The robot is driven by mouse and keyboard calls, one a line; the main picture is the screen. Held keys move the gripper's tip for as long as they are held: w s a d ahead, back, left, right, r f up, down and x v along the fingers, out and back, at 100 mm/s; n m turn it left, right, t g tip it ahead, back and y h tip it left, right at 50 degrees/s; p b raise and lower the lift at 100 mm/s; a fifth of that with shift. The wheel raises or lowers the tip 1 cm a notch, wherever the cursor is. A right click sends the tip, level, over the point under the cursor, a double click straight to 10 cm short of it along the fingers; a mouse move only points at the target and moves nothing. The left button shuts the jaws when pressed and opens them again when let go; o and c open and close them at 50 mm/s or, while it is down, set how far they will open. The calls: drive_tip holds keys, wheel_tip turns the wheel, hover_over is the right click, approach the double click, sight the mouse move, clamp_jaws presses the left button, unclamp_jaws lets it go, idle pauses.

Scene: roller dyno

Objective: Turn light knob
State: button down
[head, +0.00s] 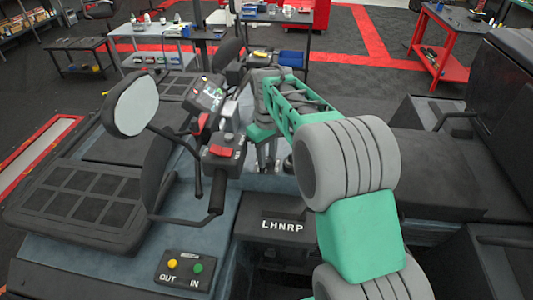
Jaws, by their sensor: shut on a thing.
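The handlebar control box (223,156) is dark grey with a red switch (221,152) on its face, to the left of my arm. My gripper (231,122) is at the top of this box, its pale fingers coming in from the upper right. It is shut on a small knob there, which I take to be the light knob. The fingers hide most of the knob, so its turned position cannot be read. My green and grey arm covers the area to the right.
A round mirror (131,104) on a dark stalk stands left of the handlebar. A black grip (216,196) points toward me below the box. Worktables stand behind.

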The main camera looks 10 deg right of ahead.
sight(267, 158)
drive_tip(key=n, duration=0.4)
drive_tip(key=shift+r+n, duration=0.1)
drive_tip(key=shift+n, duration=1.9)
drive_tip(key=c, duration=1.1)
unclamp_jaws()
wheel_tip(267, 158, up, 7)
drive_tip(key=shift+w+r+b, duration=0.1)
drive_tip(key=shift+r+b, duration=0.1)
drive_tip(key=shift+b, duration=0.5)
drive_tip(key=shift+r, duration=0.2)
